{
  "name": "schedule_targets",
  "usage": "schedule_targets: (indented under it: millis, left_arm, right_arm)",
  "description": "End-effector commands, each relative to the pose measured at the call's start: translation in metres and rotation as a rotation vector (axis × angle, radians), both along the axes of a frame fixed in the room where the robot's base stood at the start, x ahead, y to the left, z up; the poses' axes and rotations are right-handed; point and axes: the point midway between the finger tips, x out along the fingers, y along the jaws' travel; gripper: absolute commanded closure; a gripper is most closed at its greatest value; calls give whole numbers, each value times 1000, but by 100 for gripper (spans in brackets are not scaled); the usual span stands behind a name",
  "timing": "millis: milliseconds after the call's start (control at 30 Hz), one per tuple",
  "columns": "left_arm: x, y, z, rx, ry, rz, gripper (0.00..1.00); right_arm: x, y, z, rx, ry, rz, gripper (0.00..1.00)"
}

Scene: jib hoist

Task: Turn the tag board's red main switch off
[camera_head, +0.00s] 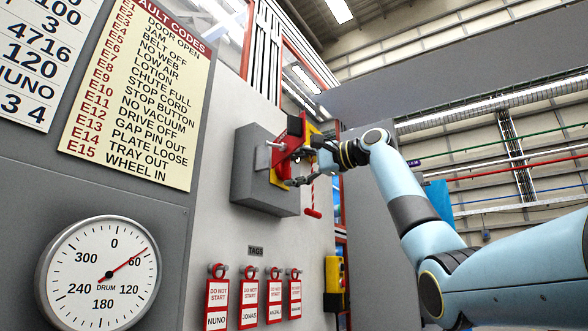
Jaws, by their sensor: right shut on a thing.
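The red main switch (281,156) sits on a yellow plate (275,178) on the front of a grey box (252,183), fixed to the pale board. My right gripper (297,166) reaches in from the right and is shut on the red switch. Its fingers and wrist hide part of the switch and plate, so I cannot read the switch's position clearly. My left gripper is not in view.
Several red-and-white tags (249,303) hang on hooks under a TAGS label (255,251). A yellow control box (334,274) is lower right. A drum dial (98,273) and fault-code sheet (138,92) are left.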

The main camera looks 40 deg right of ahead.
Motion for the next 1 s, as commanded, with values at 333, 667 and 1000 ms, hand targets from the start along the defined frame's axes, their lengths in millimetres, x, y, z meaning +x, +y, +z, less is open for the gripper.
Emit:
schedule_targets:
  millis: [333,667,1000]
  left_arm:
    - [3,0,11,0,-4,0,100]
    - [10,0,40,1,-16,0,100]
    - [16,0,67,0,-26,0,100]
  right_arm:
    - [0,0,1,-82,-30,0,76]
    - [0,0,2,-328,-129,1,76]
    - [0,0,1,-627,-253,1,76]
